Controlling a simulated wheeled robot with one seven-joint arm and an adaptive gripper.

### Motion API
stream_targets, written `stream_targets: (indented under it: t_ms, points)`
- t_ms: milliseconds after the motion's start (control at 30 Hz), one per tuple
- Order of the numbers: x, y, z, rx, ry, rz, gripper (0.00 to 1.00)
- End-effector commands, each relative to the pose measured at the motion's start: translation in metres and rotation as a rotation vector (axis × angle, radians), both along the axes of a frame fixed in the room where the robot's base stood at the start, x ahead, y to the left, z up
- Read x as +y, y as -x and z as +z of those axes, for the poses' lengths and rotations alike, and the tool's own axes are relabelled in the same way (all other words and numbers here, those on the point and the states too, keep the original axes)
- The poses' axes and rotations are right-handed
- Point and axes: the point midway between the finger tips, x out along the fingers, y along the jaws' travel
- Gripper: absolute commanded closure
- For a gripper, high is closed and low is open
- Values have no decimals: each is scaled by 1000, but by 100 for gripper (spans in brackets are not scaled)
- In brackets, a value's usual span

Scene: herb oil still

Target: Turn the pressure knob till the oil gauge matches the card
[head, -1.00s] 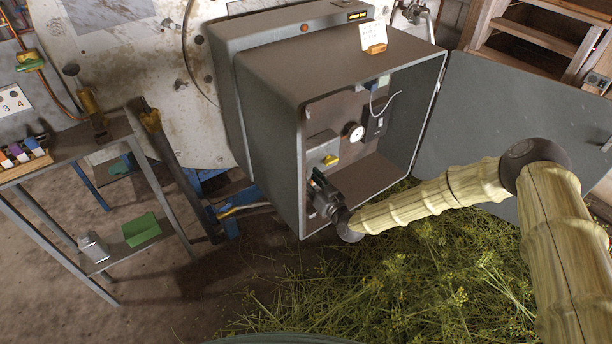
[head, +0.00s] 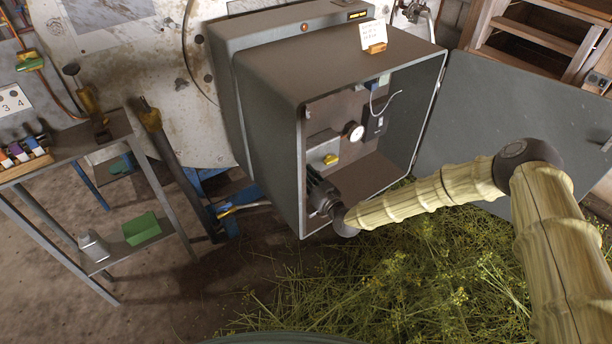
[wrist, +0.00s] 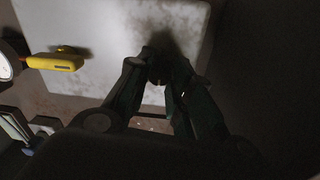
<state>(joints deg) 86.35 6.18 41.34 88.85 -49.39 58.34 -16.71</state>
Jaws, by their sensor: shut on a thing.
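My gripper (wrist: 158,78) is inside the open grey cabinet (head: 268,140). Its dark green fingers are closed together at the pale plate (wrist: 105,20), around a dark thing that seems to be the pressure knob; the fingers and shadow mostly hide it. In the head view the cabinet's side edge partly hides my gripper (head: 310,178). The round white oil gauge (head: 354,132) is on the panel to the upper right; its needle is too small to read. Its edge also shows in the wrist view (wrist: 4,66). The white card (head: 373,36) stands on the cabinet top, its writing unreadable.
A yellow lever (wrist: 55,62) sticks out of the same plate, left of my fingers in the wrist view. The cabinet door (head: 510,130) stands open at right. Cut herbs (head: 400,280) lie below. A metal rack (head: 75,150) stands at left.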

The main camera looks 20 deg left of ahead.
Motion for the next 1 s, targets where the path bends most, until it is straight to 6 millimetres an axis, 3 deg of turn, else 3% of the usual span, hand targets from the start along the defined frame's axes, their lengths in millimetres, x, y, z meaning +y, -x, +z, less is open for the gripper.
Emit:
stream_targets:
  t_ms: [1000]
  points:
    - [-3,-2,0,-490,380,-5,100]
